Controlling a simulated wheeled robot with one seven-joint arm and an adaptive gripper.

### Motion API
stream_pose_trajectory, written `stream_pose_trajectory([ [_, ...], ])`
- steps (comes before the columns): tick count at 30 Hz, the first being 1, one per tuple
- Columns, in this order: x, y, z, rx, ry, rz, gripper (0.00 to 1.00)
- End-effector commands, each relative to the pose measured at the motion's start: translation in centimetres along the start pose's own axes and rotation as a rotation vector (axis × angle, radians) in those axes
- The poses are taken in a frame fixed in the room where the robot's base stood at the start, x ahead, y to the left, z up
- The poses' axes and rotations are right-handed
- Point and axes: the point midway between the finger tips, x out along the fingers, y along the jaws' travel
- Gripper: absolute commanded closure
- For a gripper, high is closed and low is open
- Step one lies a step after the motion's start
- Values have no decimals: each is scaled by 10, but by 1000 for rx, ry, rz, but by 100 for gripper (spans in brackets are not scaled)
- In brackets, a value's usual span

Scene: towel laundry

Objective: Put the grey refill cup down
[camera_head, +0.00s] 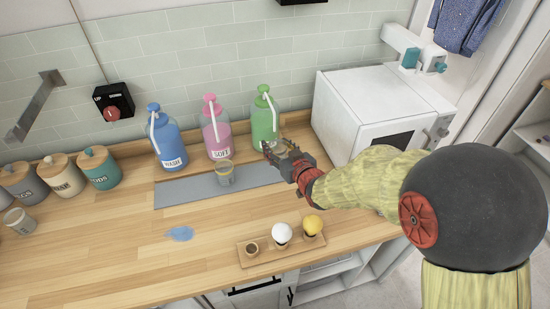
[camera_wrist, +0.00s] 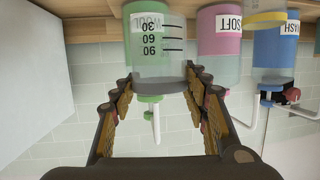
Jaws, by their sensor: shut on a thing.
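The grey refill cup (camera_wrist: 160,62) is clear, with a grey rim and black marks reading 30, 60 and 90. My gripper (camera_head: 277,151) is shut on it, with a finger on each side near the rim; the fingers also show in the wrist view (camera_wrist: 161,82). The wrist view is upside down, so the cup is upright. It is in front of the green WOOL bottle (camera_head: 263,122). In the head view the cup is mostly hidden by my gripper. I cannot tell whether its base touches the surface below.
A grey mat (camera_head: 180,192) lies below the bottles, with a yellow-rimmed cup (camera_head: 225,174) on it. Pink SOFT (camera_head: 215,132) and blue WASH (camera_head: 168,138) bottles stand behind. A white microwave (camera_head: 350,110) is right. A wooden tray (camera_head: 262,268) and blue spill (camera_head: 180,234) are in front.

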Motion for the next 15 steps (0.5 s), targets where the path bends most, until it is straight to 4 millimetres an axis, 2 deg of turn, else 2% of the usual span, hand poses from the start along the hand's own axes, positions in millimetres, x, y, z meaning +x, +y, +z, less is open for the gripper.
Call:
stream_pose_trajectory([
  [1, 12, 1, 15, 2, -8, -1, 74],
  [6, 36, 5, 30, 1, -5, -1, 74],
  [15, 54, 8, 41, 1, -5, 0, 74],
])
